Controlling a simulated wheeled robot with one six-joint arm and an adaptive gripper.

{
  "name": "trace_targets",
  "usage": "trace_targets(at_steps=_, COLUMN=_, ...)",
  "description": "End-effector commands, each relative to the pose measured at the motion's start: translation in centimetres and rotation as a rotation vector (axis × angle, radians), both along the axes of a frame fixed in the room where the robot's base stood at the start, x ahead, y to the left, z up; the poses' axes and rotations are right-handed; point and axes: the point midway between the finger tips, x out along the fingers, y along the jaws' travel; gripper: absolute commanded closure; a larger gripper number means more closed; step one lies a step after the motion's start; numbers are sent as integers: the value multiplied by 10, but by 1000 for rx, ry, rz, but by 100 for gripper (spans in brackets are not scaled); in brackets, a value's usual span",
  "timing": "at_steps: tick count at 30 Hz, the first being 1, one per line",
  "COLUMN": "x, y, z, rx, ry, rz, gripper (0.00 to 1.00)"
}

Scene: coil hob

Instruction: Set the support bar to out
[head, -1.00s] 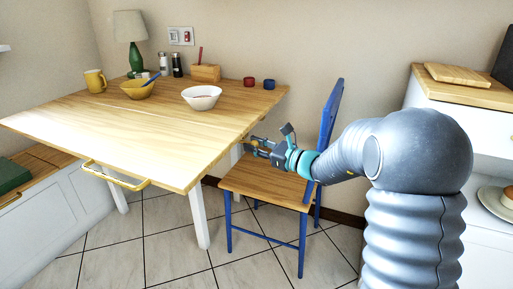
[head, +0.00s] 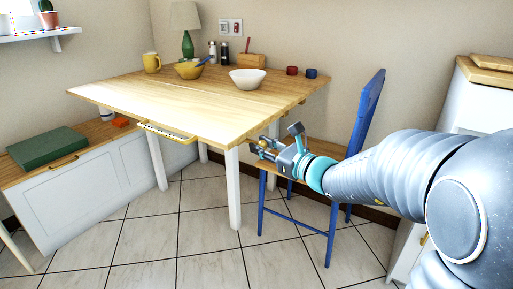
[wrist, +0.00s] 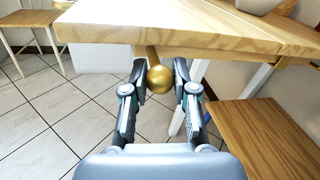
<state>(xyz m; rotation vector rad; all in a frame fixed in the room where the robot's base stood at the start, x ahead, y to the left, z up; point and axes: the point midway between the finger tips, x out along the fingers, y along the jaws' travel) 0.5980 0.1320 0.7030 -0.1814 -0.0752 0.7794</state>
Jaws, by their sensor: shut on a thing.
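The support bar (wrist: 152,56) shows in the wrist view as a short rod under the wooden table top (wrist: 110,22), with a round brass knob (wrist: 160,80) at its near end. My gripper (wrist: 160,72) is shut on the knob, one finger on each side. In the head view my gripper (head: 258,148) is just below the table's right edge, above the chair seat. The rest of the bar is hidden under the table top.
A blue chair (head: 366,115) with a wooden seat stands close beside and below my gripper. A white table leg (head: 233,190) is near. Bowls and cups stand on the table. Tiled floor (head: 190,250) is clear in front.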

Motion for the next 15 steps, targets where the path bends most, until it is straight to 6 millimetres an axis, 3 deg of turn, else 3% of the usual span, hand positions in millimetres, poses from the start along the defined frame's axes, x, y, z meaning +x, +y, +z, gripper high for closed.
trace_targets(at_steps=9, x=-4, y=2, z=-2, rx=-3, ry=3, rz=9, gripper=100)
trace_targets(at_steps=10, x=-4, y=2, z=-2, rx=-3, ry=3, rz=9, gripper=70)
trace_targets(at_steps=13, x=-4, y=3, z=-2, rx=-4, ry=2, rz=10, gripper=47)
trace_targets(at_steps=15, x=-4, y=3, z=-2, rx=-3, ry=2, rz=8, gripper=47)
